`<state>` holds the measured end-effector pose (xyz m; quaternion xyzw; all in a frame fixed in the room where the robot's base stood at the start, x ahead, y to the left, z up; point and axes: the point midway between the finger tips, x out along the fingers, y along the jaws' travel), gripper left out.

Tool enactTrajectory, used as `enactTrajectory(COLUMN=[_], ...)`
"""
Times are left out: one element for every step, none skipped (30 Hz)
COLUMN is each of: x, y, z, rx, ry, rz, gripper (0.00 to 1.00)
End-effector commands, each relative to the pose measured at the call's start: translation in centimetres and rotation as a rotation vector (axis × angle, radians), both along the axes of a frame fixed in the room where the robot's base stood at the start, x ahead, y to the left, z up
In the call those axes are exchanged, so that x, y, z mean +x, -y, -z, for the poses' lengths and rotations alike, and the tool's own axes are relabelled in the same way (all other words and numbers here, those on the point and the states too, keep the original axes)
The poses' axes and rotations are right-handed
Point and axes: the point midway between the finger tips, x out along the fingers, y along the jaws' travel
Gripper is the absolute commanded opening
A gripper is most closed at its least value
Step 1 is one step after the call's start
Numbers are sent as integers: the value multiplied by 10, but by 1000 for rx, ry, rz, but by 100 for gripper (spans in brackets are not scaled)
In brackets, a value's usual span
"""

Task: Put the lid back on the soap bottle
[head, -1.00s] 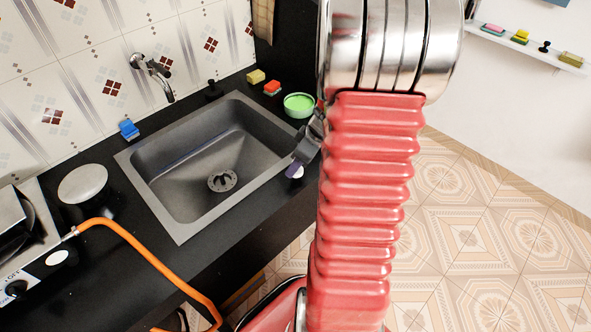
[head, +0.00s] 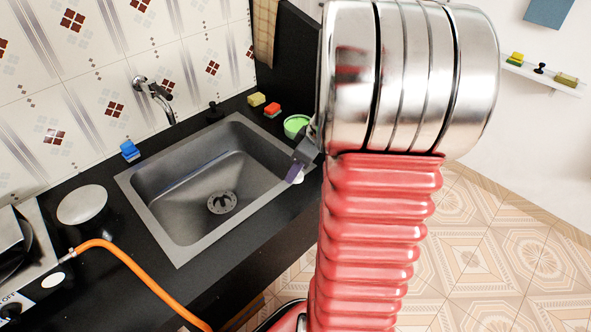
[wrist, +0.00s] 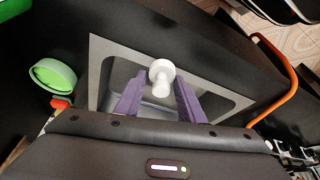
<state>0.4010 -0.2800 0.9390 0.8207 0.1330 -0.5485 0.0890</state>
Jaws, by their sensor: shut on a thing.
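A white piece with a round top and narrower neck, which I take to be the soap bottle's lid (wrist: 161,76), sits between the purple fingers of my gripper (wrist: 158,92) in the wrist view. The gripper is shut on it. In the head view my gripper (head: 297,166) is partly hidden behind my arm, by the sink's right edge, with a bit of the white lid (head: 299,177) showing below the finger.
The grey sink (head: 183,208) is set in the black counter (head: 110,228). An orange hose (head: 135,268) crosses the counter's front left.

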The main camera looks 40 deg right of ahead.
Motion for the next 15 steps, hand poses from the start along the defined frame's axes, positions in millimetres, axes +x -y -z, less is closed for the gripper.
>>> enactTrajectory(x=[0,0,0,0,1,2,4,6,9,12,15,21,25,30,36], y=[0,0,0,-1,-1,-3,-4,-6,-10,-13,-17,-22,-27,-32,-39], z=[0,0,0,0,0,1,1,2,3,4,5,6,7,8,10], rx=[0,0,0,0,0,1,1,2,1,1,1,2,1,0,0], ry=[0,0,0,0,0,0,0,-1,0,0,0,-1,0,0,0], rz=[0,0,0,0,1,2,4,7,11,17,21,31,36,45,56], gripper=[15,15,15,15,15,15,15,15,15,15,15,15,15,15,15])
